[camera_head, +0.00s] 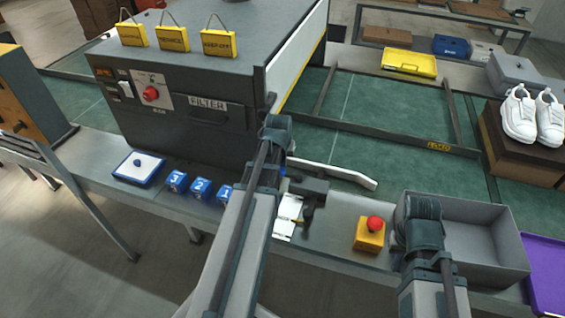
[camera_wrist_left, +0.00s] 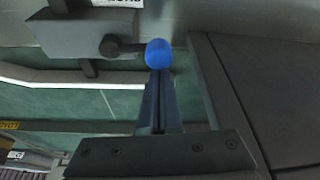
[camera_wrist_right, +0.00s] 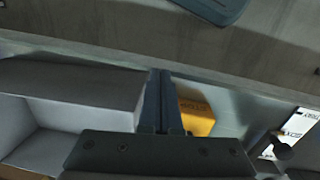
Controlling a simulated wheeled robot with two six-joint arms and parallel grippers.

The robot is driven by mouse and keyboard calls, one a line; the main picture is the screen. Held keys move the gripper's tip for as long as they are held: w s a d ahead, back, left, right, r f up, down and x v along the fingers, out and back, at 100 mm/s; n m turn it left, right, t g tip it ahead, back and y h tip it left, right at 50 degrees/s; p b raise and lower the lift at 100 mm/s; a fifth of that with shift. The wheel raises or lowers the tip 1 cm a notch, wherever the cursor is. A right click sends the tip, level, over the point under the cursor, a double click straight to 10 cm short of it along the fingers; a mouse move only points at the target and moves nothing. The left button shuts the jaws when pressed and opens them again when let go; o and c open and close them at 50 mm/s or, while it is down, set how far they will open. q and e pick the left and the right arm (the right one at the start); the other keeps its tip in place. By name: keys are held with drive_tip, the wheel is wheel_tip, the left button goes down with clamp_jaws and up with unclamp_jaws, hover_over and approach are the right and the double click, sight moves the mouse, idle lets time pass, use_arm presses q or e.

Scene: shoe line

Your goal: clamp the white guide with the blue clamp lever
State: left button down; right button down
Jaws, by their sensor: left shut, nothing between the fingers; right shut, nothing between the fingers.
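The white guide (camera_head: 335,175) runs slantwise over the green belt beside the dark machine; it also shows in the left wrist view (camera_wrist_left: 60,76). The dark clamp block (camera_head: 310,188) sits near its end. In the left wrist view the clamp block (camera_wrist_left: 85,33) carries a short dark lever with a round blue knob (camera_wrist_left: 158,53). My left gripper (camera_wrist_left: 158,75) is shut and empty, its tips at the knob; whether they touch it I cannot tell. My right gripper (camera_wrist_right: 160,75) is shut and empty near the grey bin and the yellow button box.
The yellow box with a red button (camera_head: 370,234) stands left of the open grey bin (camera_head: 460,272). Blue numbered blocks (camera_head: 200,188) and a blue-white tray (camera_head: 138,168) lie left of my left arm. The machine (camera_head: 185,120) rises close behind my left gripper.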

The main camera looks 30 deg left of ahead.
use_arm(q)
drive_tip(key=shift+s+d+n, duration=0.1)
drive_tip(key=shift+s+n, duration=0.3)
drive_tip(key=shift+n, duration=0.4)
drive_tip(key=shift+s+d+n+g+y, duration=0.2)
drive_tip(key=shift+s+n+g+y, duration=0.35)
drive_tip(key=shift+n, duration=0.55)
drive_tip(key=shift+s+d+n+g+y, duration=0.25)
drive_tip(key=shift+s+d+n, duration=0.4)
drive_tip(key=shift+n, duration=0.7)
drive_tip(key=shift+s+d+n+g+y, duration=0.2)
drive_tip(key=shift+s+d+n+g, duration=0.3)
drive_tip(key=shift+n, duration=0.8)
drive_tip(key=shift+s+d+n+g+y, duration=0.2)
drive_tip(key=shift+s+d+n, duration=0.55)
drive_tip(key=shift+n, duration=0.6)
drive_tip(key=shift+d, duration=0.2)
drive_tip(key=shift+r, duration=0.1)
